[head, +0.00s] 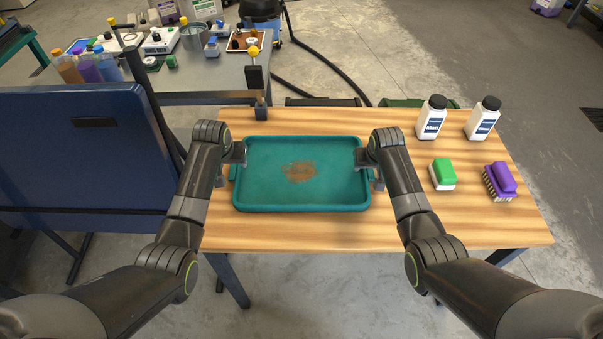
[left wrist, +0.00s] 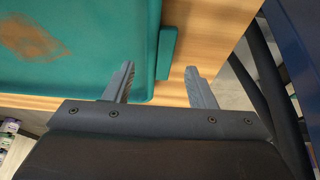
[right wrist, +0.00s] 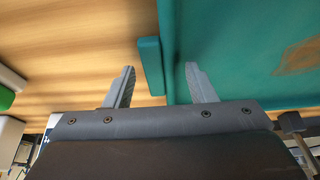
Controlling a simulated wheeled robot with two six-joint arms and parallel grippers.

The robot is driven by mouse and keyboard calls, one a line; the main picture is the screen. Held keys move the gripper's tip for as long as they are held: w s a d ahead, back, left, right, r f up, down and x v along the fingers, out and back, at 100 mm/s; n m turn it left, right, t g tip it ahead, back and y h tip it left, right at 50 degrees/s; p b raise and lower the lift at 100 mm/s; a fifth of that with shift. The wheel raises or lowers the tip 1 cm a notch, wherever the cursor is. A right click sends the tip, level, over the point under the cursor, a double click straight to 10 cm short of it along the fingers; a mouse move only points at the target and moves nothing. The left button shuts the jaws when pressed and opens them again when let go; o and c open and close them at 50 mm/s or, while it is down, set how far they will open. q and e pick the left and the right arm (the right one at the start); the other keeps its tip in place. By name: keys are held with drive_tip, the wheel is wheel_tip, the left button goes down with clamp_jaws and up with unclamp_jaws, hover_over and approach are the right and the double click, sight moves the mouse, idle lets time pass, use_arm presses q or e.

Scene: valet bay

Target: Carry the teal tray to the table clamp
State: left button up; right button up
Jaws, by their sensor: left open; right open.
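The teal tray (head: 335,190) lies flat on the wooden table, with a brown stain on its floor. My left gripper (head: 238,168) is open at the tray's left end; in the left wrist view the teal side handle (left wrist: 167,54) lies just ahead, between the lines of the fingers (left wrist: 160,72). My right gripper (head: 370,170) is open at the right end; in the right wrist view the other handle (right wrist: 150,65) shows between the fingers (right wrist: 160,70). I cannot tell whether either touches.
Two white bottles (head: 431,120), a green-topped block (head: 442,175) and a purple brush (head: 499,182) stand on the table's right side. A blue panel (head: 75,150) stands left of the table (head: 300,235). A cluttered grey bench (head: 205,80) is behind.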

use_arm(q)
drive_tip(key=v, duration=0.8)
use_arm(e)
drive_tip(key=v, duration=1.2)
use_arm(q)
drive_tip(key=shift+s, duration=0.1)
use_arm(e)
drive_tip(key=shift+s, duration=0.1)
